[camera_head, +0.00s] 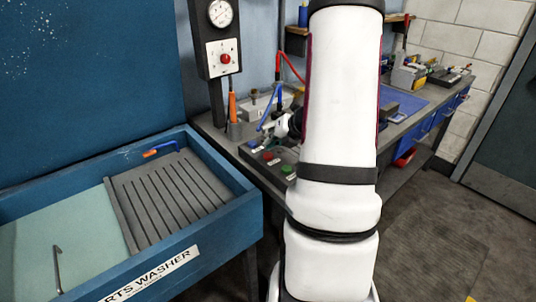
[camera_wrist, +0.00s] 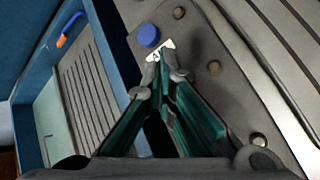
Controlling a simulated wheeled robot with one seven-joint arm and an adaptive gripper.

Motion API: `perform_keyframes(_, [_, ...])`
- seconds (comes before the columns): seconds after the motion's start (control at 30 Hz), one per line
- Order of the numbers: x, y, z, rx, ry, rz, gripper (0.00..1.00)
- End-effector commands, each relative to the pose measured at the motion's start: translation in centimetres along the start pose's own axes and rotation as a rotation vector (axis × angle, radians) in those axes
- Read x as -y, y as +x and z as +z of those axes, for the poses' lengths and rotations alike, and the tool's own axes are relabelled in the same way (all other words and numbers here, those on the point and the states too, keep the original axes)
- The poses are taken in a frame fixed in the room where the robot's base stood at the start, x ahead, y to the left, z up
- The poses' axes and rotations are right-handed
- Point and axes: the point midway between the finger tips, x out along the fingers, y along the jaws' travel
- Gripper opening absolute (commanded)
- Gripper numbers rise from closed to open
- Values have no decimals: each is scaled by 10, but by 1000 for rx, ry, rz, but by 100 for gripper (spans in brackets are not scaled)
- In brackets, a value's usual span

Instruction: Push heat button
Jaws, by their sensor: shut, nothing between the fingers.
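A dark control panel (camera_head: 277,163) on the bench carries a blue button (camera_head: 252,143), a red button (camera_head: 268,155) and a green button (camera_head: 288,169). I cannot read in these views which one is the heat button. In the wrist view the blue button (camera_wrist: 148,35) stands just beyond my fingertips, with a white label (camera_wrist: 161,50) beside it, partly covered by them. My gripper (camera_wrist: 163,66) is shut and empty, over the panel next to that label. Whether the fingertips touch the panel is unclear. In the head view my arm hides most of the gripper.
A blue parts washer (camera_head: 230,206) with a slatted tray (camera_head: 170,190) stands to the left of the bench. A post with a gauge (camera_head: 220,13) and a red knob (camera_head: 225,58) rises behind. Hoses and a tool holder (camera_head: 240,130) crowd the area behind the panel.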

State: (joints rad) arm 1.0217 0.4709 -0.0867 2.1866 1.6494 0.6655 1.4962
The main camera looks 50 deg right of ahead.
Motion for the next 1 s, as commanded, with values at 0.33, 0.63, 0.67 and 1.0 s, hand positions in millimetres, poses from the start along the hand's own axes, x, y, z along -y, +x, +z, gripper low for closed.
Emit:
perform_keyframes(0.33, [1,2,-1,0,0,0,0])
perform_keyframes(0.63, [4,7,-5,0,0,0,0])
perform_keyframes(0.67, [4,6,-5,0,0,0,0])
perform_keyframes(1.0, [5,7,-5,0,0,0,0])
